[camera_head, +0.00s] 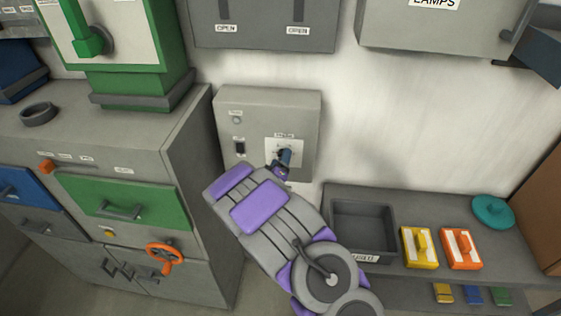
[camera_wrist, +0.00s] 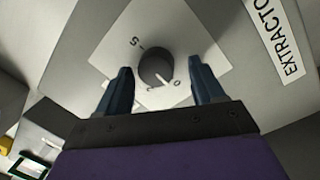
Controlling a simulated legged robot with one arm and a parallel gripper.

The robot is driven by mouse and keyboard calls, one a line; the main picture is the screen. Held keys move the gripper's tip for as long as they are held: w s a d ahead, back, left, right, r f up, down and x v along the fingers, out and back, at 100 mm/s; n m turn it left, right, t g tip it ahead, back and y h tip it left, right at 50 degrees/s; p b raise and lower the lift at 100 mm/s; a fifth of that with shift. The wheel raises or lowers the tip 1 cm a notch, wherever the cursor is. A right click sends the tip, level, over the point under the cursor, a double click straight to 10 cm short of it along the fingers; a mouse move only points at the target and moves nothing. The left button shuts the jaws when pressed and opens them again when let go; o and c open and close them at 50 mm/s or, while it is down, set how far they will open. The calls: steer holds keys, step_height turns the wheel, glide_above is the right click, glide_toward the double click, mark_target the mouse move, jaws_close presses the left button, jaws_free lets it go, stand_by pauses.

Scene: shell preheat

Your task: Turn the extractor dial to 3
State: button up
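The extractor dial (camera_wrist: 156,66) is a dark round knob on a white plate of a grey panel. In the wrist view its white pointer mark is at the lower right, towards the printed 0. A 5 is printed at the upper left, and other figures are too small to read. My gripper (camera_wrist: 159,64) is open, with one dark finger on each side of the dial. I cannot tell whether either finger touches it. In the head view my gripper (camera_head: 284,159) is at the panel's white plate (camera_head: 272,146) and hides the dial.
The grey control panel (camera_head: 258,104) also carries a dark switch (camera_head: 239,147) and a small round knob (camera_head: 237,118). A green-fronted cabinet (camera_head: 135,207) stands at left. At right a shelf holds a dark tray (camera_head: 362,212) and yellow (camera_head: 413,240) and orange (camera_head: 456,248) blocks.

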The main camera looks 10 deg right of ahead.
steer(key=shift+a, duration=0.15)
steer(key=shift+c, duration=1.4)
steer(key=shift+s+d, duration=0.1)
steer(key=shift+d, duration=0.4)
steer(key=c, duration=0.5)
steer(key=shift+c, duration=1.1)
steer(key=shift+a, duration=0.1)
steer(key=shift+m, duration=0.3)
steer(key=shift+m+y+b, duration=0.55)
steer(key=shift+m+b, duration=2.1)
steer(key=shift+m, duration=0.9)
steer(key=shift+m+y+b, duration=0.5)
steer(key=shift+m+b, duration=2.15)
steer(key=shift+m, duration=0.85)
steer(key=shift+m+y+b, duration=0.55)
steer(key=shift+m+b, duration=2.1)
steer(key=shift+m, duration=0.9)
